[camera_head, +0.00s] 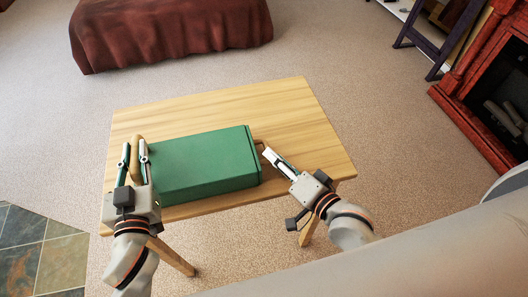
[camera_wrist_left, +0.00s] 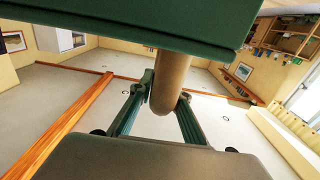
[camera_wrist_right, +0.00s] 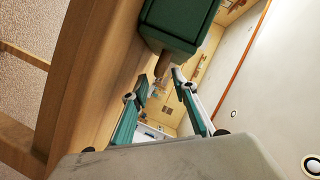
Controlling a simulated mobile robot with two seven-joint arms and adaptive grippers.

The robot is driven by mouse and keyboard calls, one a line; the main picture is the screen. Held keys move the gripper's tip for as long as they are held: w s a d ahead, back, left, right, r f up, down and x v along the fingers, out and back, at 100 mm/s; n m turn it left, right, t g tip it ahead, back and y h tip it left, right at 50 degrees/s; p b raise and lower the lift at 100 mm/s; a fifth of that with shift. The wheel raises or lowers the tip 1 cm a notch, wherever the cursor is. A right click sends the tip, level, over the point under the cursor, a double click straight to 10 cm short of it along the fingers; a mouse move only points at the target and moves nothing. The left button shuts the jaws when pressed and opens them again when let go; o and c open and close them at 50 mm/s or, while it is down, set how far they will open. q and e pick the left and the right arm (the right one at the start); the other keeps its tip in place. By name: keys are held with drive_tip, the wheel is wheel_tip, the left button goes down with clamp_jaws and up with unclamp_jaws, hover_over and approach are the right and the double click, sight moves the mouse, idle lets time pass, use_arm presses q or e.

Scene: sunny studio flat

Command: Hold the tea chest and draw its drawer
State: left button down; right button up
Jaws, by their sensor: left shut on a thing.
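The green tea chest (camera_head: 195,165) lies on the wooden table, and its green body also shows in the left wrist view (camera_wrist_left: 110,30) and the right wrist view (camera_wrist_right: 180,20). My left gripper (camera_head: 134,147) is shut on the wooden handle (camera_wrist_left: 171,75) at the chest's left end. A wooden pull (camera_head: 258,142) stands out from the right end; the drawer's seam is not clear. My right gripper (camera_wrist_right: 156,88) is open just off that end. In the right wrist view the pull (camera_wrist_right: 163,64) is ahead of the parted fingers, and I cannot tell whether they touch it.
The light wooden table (camera_head: 290,115) has bare top behind and to the right of the chest. A brown-covered piece of furniture (camera_head: 170,30) stands beyond it. A red fireplace (camera_head: 475,115) is at the far right, with carpet (camera_head: 360,90) between.

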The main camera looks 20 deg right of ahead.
drive_tip(key=shift+x, duration=1.6)
clamp_jaws()
use_arm(q)
drive_tip(key=shift+a, duration=0.1)
use_arm(e)
drive_tip(key=d, duration=1.1)
drive_tip(key=shift+d, duration=0.1)
unclamp_jaws()
